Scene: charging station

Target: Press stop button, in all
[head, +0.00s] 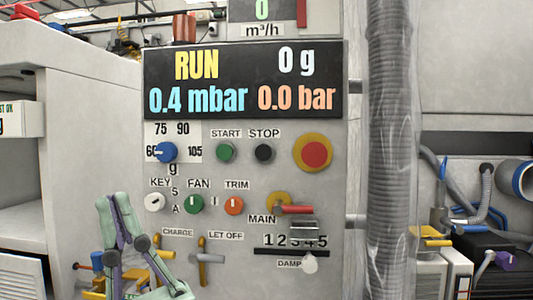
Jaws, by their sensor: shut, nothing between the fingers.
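The stop button (265,153) is a round black knob on the grey panel in the head view, right below the STOP label (264,133). The green start button (226,151) sits just left of it. The display (244,82) above them reads RUN, 0 g, 0.4 mbar and 0.0 bar. My gripper (115,204), pale green and purple, is at the lower left with its fingers together, pointing up and holding nothing. In the picture it is left of and below the stop button, clearly apart from it. Its depth from the panel is hard to tell.
A red emergency knob (316,153) on a yellow ring is right of the stop button. A blue dial (166,152) is left; several knobs, the red-handled main switch (297,209) and levers lie below. A ribbed hose (390,150) hangs at the panel's right edge.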

